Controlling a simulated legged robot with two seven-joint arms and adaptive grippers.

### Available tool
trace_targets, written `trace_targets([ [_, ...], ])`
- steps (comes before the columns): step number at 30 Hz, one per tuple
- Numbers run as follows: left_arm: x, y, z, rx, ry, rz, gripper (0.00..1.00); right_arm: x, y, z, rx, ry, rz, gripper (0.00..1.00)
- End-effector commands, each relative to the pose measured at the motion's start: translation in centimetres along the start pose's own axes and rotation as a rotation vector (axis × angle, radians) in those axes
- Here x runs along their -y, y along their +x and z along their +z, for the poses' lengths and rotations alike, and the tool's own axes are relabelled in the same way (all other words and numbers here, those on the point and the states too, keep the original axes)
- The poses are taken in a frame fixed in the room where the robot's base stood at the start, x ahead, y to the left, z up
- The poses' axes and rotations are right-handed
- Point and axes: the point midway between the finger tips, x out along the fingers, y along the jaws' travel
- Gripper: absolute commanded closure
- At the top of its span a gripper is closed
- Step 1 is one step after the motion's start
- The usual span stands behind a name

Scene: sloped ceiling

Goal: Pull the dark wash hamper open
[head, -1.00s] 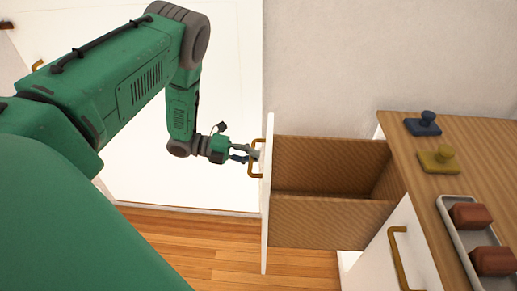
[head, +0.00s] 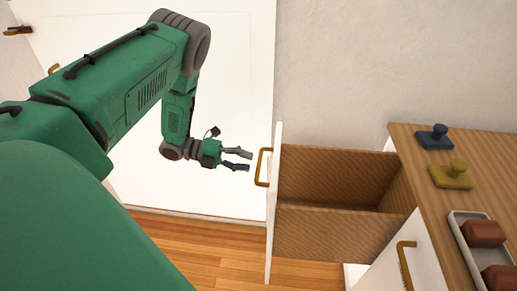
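The hamper (head: 335,231) is a pull-out bin with brown, wood-grained walls and a white front panel (head: 273,225). It stands pulled well out of the cabinet, and the part of its inside that I see is empty. Its brass handle (head: 262,167) is on the panel's left face. My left gripper (head: 250,160) is open, just left of the handle and apart from it, with nothing between its fingers. My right gripper does not show.
The wooden countertop (head: 418,178) at the right holds a blue knobbed piece (head: 434,137), a yellow one (head: 452,175) and a grey tray (head: 457,232) with reddish-brown blocks. A second brass handle (head: 405,266) is on the cabinet front below. Wooden floor is clear beneath the hamper.

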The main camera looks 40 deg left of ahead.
Motion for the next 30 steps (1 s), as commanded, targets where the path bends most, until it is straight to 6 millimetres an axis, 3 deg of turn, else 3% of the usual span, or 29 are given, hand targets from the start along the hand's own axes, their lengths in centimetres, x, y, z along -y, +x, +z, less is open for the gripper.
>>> trace_targets([
  [6,-0.2,-4.6,0.1,0.002,-0.001,0.001,0.68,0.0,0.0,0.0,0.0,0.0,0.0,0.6],
  [12,-0.1,-6.8,0.1,0.0,-0.001,0.002,0.68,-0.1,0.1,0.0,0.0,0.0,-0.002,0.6],
  [30,-0.2,-7.3,0.1,-0.002,-0.002,0.001,0.68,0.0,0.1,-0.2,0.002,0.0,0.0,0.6],
])
